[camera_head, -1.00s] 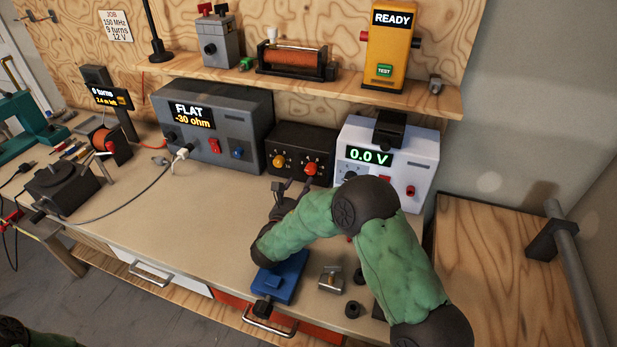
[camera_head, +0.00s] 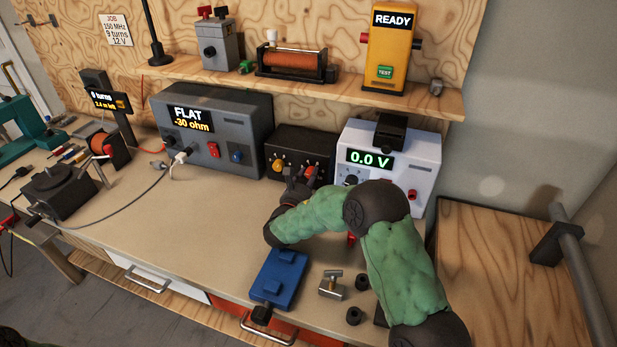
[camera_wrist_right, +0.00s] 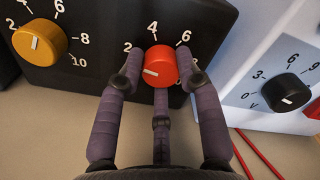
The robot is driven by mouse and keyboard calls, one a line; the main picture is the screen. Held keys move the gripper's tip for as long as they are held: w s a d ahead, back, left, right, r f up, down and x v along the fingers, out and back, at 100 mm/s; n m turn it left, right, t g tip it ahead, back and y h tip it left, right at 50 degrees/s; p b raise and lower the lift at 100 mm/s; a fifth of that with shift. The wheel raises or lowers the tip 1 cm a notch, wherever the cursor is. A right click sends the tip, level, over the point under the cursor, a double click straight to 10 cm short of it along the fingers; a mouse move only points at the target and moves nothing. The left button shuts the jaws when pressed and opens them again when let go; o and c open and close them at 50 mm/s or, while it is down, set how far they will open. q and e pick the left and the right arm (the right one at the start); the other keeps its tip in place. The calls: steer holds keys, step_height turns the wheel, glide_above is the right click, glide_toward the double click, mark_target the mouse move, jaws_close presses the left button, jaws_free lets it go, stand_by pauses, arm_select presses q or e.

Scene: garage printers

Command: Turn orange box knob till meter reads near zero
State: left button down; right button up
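The black box (camera_head: 318,143) has two knobs, a yellow-orange one (camera_wrist_right: 39,42) on the left and a red-orange one (camera_wrist_right: 157,65) on the right. The yellow-orange knob also shows in the head view (camera_head: 277,165). My right gripper (camera_wrist_right: 160,68) has its fingers spread around the red-orange knob, close to its sides; firm contact cannot be made out. The red-orange knob's white mark points lower left. The grey meter box (camera_head: 240,112) reads FLAT, -30 ohm. My left gripper is out of view.
A white box (camera_head: 418,158) reading 0.0 V stands right of the black box; its black knob (camera_wrist_right: 286,92) is near my right fingers. A blue block (camera_head: 279,278) and small metal parts (camera_head: 332,284) lie in front.

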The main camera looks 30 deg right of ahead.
steer(key=shift+r, duration=0.1)
steer(key=c, duration=0.3)
steer(key=shift+c, duration=0.2)
steer(key=m+b, duration=0.4)
steer(key=m, duration=0.1)
steer(key=m+b, duration=0.3)
steer(key=m, duration=0.1)
steer(key=shift+m+b, duration=0.3)
steer(key=shift+m, duration=0.1)
steer(key=m, duration=0.2)
steer(key=shift+r+m+b, duration=0.15)
steer(key=shift+m+b, duration=0.2)
steer(key=shift+m, duration=0.05)
steer(key=m, duration=0.5)
steer(key=shift+d, duration=0.1)
steer(key=shift+r+m, duration=0.1)
steer(key=shift+m, duration=0.2)
steer(key=o, duration=1.1)
steer(key=shift+o, duration=0.2)
steer(key=shift+f, duration=0.2)
